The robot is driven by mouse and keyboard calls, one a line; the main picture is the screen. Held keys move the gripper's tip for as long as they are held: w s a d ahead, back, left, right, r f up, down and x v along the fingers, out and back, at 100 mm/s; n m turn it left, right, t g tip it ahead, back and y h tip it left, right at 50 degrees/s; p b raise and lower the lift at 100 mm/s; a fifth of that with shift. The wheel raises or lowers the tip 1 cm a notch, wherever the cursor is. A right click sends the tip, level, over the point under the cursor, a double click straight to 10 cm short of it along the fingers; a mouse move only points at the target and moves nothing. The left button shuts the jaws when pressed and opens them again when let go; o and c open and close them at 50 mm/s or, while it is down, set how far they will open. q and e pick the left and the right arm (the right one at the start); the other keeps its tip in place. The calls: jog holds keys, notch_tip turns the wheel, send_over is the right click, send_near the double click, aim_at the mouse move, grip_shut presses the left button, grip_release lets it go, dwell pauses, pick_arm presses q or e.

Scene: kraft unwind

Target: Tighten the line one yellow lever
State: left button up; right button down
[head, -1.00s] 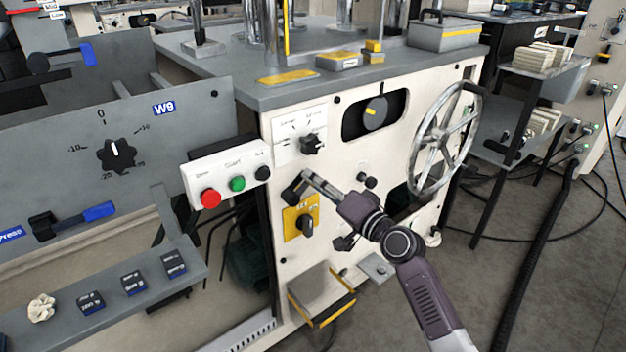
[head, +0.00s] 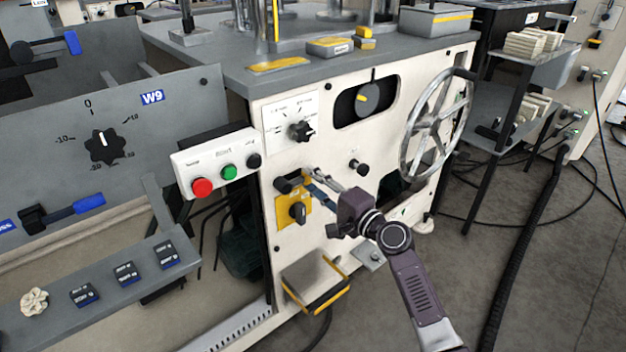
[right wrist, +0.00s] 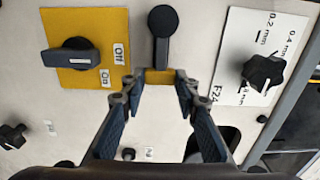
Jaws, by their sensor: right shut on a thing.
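The yellow lever (right wrist: 160,40) shows in the right wrist view as a black arm with a round pivot and a yellow end piece. In the head view its black pivot (head: 283,185) sits on the cream machine panel, just above a yellow switch plate. My right gripper (right wrist: 159,82) is shut on the yellow end, with one fingertip on each side of it. In the head view my right gripper (head: 309,182) reaches the lever from the right and partly hides it. My left gripper is not in view.
A black rotary switch on a yellow plate (head: 282,218) is close below the lever. A black selector knob (head: 301,130) is above. A box with red and green buttons (head: 216,163) is at left, and a large handwheel (head: 436,125) at right.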

jog(key=shift+f, duration=0.1)
dwell(0.3)
jog(key=c, duration=1.5)
grip_release()
jog(key=shift+d, duration=0.1)
jog(key=v, duration=1.2)
